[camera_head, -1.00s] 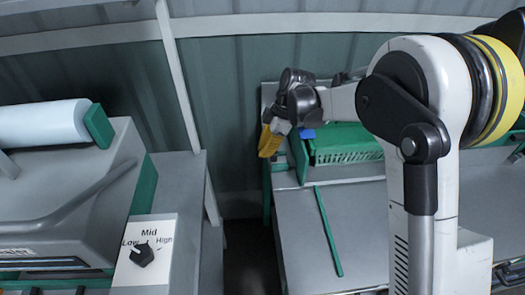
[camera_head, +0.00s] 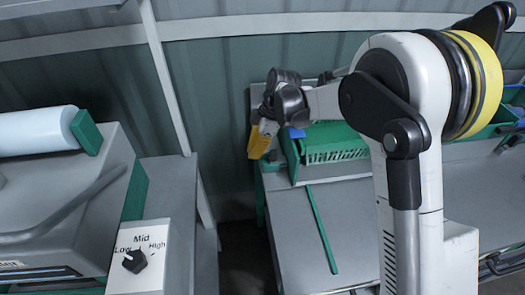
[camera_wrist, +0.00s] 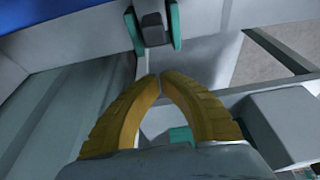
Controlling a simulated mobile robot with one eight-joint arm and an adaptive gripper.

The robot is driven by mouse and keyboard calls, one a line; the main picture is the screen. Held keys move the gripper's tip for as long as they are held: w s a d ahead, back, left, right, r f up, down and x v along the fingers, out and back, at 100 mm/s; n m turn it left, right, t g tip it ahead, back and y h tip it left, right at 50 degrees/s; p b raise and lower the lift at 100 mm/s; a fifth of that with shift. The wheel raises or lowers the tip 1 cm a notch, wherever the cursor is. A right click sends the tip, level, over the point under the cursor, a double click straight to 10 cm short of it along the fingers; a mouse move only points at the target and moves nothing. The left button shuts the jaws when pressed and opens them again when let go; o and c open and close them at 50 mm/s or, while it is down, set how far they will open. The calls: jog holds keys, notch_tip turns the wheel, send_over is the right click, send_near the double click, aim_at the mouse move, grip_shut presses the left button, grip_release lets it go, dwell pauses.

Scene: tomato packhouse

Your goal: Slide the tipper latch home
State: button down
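My gripper (camera_head: 256,152) reaches over the left end of the grey bench at the back, its yellow fingers pointing down. In the wrist view the two fingertips (camera_wrist: 160,77) meet with nothing visible between them. A small dark block (camera_wrist: 153,29) sits between two teal guides (camera_wrist: 175,25) just beyond the fingertips; it looks like the tipper latch, but I cannot be sure. The fingers appear apart from it. In the head view my gripper and arm hide this part.
A green slotted crate (camera_head: 337,155) stands on the grey bench (camera_head: 285,225), right of my gripper. A thin green strip (camera_head: 322,228) lies on the bench. A machine with a Low/Mid/High dial (camera_head: 134,261) stands at left. A dark gap separates it from the bench.

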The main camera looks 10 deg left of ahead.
jog(key=p+v, duration=0.3)
jog(key=v, duration=0.7)
jog(key=shift+s, duration=0.1)
jog(key=s+d+r+m+t+h, duration=0.1)
jog(key=s+d+r+m+t, duration=0.1)
jog(key=s+d+r+m, duration=0.4)
jog(key=s+d+r+m+t, duration=0.3)
jog(key=s+d+r+m, duration=0.15)
jog(key=d, duration=0.45)
jog(key=s+d+f+m+t+h, duration=0.2)
jog(key=s+d+f+m+t, duration=0.1)
jog(key=s+d+m, duration=0.6)
jog(key=s+m, duration=0.1)
jog(key=s, duration=0.3)
jog(key=shift+d+h+b, duration=0.3)
jog(key=shift+d+b, duration=0.05)
jog(key=shift+s, duration=0.1)
